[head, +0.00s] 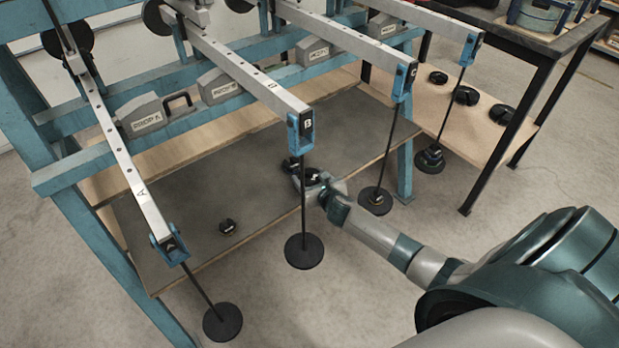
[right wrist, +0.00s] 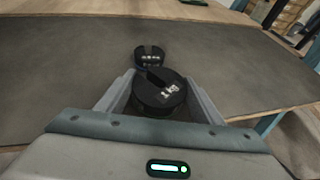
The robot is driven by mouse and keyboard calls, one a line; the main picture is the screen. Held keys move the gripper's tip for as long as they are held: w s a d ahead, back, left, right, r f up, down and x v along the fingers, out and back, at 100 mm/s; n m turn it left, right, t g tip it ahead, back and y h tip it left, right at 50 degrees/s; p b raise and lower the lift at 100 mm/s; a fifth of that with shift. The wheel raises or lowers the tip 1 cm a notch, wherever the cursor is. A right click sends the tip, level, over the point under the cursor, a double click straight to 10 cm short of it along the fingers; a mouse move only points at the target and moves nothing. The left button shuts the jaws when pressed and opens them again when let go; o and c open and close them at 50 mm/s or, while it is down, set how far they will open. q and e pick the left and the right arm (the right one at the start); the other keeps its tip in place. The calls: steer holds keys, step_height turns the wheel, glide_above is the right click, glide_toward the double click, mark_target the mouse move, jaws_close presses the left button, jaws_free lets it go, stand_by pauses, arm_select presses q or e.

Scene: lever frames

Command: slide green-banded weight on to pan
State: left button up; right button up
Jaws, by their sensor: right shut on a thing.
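My right gripper (head: 318,184) is shut on a black slotted disc weight marked 1 kg (right wrist: 160,93), over the dark shelf mat. No green band can be made out on it. A second black slotted weight (right wrist: 150,57) stands just beyond the held one, and it also shows in the head view (head: 290,164). Black round pans hang on rods: pan A (head: 222,322), empty pan B (head: 304,252) below and left of my gripper, and pan C (head: 375,201) with a small weight. My left gripper is not in view.
Beams A (head: 130,175), B (head: 245,72) and others extend from a blue frame (head: 75,165). The rod of pan B hangs close to my gripper's left. Several weights (head: 467,96) lie on the wooden shelf at right.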

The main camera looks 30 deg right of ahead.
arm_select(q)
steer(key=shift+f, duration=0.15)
arm_select(e)
steer(key=shift+w+f, duration=0.1)
steer(key=shift+f, duration=0.05)
stand_by(0.5)
steer(key=o, duration=1.9)
steer(key=shift+c, duration=0.2)
steer(key=shift+s+f, duration=0.2)
steer(key=shift+s+r, duration=0.15)
arm_select(q)
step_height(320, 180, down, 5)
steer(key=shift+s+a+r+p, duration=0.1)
steer(key=shift+p, duration=0.9)
arm_select(e)
steer(key=v, duration=1.7)
steer(key=shift+a, duration=0.1)
